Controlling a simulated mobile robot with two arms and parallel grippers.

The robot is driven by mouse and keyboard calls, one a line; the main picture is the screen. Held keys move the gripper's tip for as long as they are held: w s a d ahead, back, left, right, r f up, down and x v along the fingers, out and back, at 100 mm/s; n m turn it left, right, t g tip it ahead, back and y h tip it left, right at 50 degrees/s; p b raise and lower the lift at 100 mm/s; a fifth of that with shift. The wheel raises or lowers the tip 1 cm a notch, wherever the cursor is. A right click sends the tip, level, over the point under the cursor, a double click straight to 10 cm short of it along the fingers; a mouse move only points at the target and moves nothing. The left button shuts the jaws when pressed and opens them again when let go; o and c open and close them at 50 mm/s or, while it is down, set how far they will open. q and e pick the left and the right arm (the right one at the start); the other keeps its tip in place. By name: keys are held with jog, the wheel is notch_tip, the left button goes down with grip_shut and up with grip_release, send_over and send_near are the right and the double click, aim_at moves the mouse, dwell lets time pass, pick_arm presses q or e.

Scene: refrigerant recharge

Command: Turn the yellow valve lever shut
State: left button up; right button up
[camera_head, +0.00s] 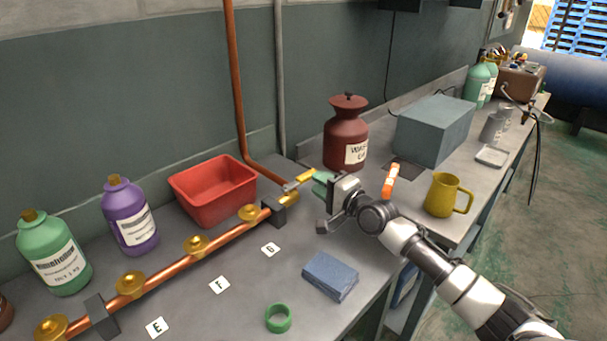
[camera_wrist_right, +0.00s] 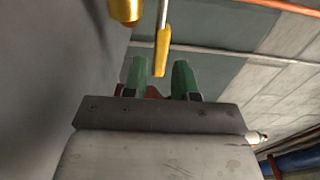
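The yellow valve lever (camera_head: 305,175) sits at the right end of the copper pipe (camera_head: 222,240), by a brass fitting (camera_head: 290,196). In the right wrist view the lever's yellow tip (camera_wrist_right: 161,52) lies between the two green fingers, with a gap on each side. My right gripper (camera_head: 322,184) reaches in from the right in the head view, its fingertips close to the lever's tip. It shows open in the right wrist view (camera_wrist_right: 160,80) and holds nothing. Whether a finger touches the lever cannot be told. My left gripper is not in view.
A red bin (camera_head: 213,192) stands behind the pipe, and a dark red jug (camera_head: 346,135) stands behind my gripper.

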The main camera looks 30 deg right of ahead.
jog(key=b+x, duration=0.1)
jog(key=x, duration=0.5)
jog(key=shift+w, duration=0.3)
jog(key=shift+a, duration=0.1)
grip_shut()
